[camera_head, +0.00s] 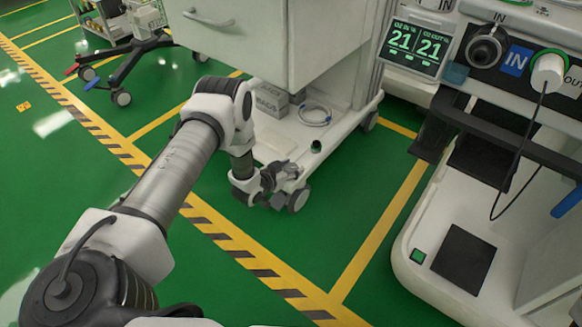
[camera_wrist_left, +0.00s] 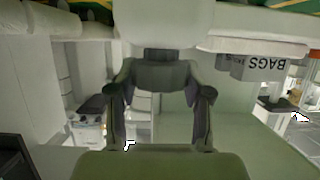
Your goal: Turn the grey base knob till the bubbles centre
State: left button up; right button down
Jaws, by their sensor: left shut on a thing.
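My left gripper (camera_head: 278,178) is low at the near corner of the white cart's base, just above a caster. In the head view the knob is mostly hidden by the gripper. A small dark round fitting (camera_head: 316,146) with a green spot sits on the cart base; it may be a level, but no bubbles can be made out. My right gripper is not in view.
The white drawer cart (camera_head: 240,40) overhangs its base, which carries a BAGS box (camera_head: 270,99) and a coiled tube (camera_head: 314,114). An anaesthesia machine with a green-lit display (camera_head: 414,47) stands at right. Green floor with yellow lines is clear between them.

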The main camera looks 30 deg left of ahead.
pick_arm(q)
jog(key=m+h, duration=0.2)
jog(key=shift+a+h, duration=0.1)
jog(key=shift+h, duration=0.3)
jog(key=shift+m+g+h, duration=0.5)
jog(key=shift+m+h, duration=0.4)
jog(key=shift+m, duration=0.1)
jog(key=m+g+h+b, duration=0.1)
jog(key=m+h, duration=0.1)
jog(key=shift+f+m+g, duration=0.1)
jog(key=shift+m+g, duration=0.2)
jog(key=shift+m+g+h+b, duration=0.6)
jog(key=shift+m+g+h, duration=0.2)
jog(key=shift+m+h, duration=0.4)
jog(key=o, duration=1.2)
jog(key=shift+c, duration=0.2)
